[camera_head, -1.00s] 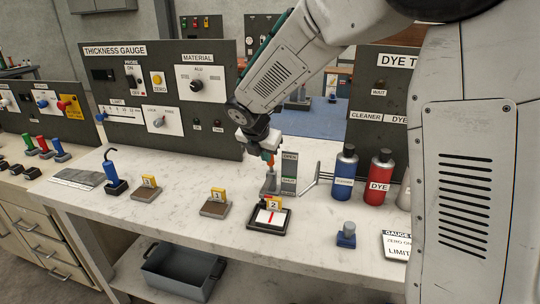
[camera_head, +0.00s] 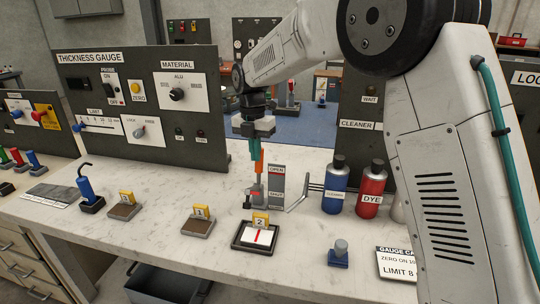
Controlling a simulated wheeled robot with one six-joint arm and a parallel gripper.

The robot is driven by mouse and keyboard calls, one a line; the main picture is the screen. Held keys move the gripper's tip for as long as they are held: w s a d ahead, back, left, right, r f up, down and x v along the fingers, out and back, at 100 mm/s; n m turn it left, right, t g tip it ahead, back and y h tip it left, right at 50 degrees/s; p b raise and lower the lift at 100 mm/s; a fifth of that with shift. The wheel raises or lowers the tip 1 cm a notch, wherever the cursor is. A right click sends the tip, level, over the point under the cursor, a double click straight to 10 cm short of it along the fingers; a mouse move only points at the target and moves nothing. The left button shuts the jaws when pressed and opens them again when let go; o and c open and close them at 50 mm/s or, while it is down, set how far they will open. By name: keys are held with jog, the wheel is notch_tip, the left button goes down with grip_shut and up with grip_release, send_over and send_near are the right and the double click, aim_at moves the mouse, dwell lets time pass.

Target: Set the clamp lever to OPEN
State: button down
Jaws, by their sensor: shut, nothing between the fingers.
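The clamp (camera_head: 258,190) stands on the bench behind the square pad marked 2. Its lever has an orange handle (camera_head: 259,160) that stands about upright, beside a grey plate (camera_head: 276,188) with OPEN at the top and a lower label that is hard to read. The OPEN label looks reddish. My gripper (camera_head: 256,141) points down directly above the orange handle, with its fingers together and empty. Whether the fingertips touch the handle I cannot tell at this size.
A blue bottle (camera_head: 335,188) and a red DYE bottle (camera_head: 371,190) stand right of the clamp, near a thin bracket (camera_head: 305,195). The pad marked 2 (camera_head: 256,237) lies in front. The thickness gauge panel (camera_head: 140,105) stands behind left.

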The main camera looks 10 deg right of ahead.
jog(key=w+g, duration=0.1)
jog(key=w+d+g, duration=0.1)
jog(key=w+f+g+y, duration=0.1)
jog(key=shift+w+d, duration=0.3)
jog(key=shift+w+d+f, duration=0.15)
jog(key=shift+w+d, duration=0.05)
jog(key=shift+w, duration=0.3)
jog(key=s+r+v, duration=0.1)
jog(key=s+v, duration=0.1)
jog(key=v, duration=0.9)
jog(key=shift+s+a, duration=0.2)
jog(key=shift+a, duration=0.65)
jog(key=shift+r, duration=0.1)
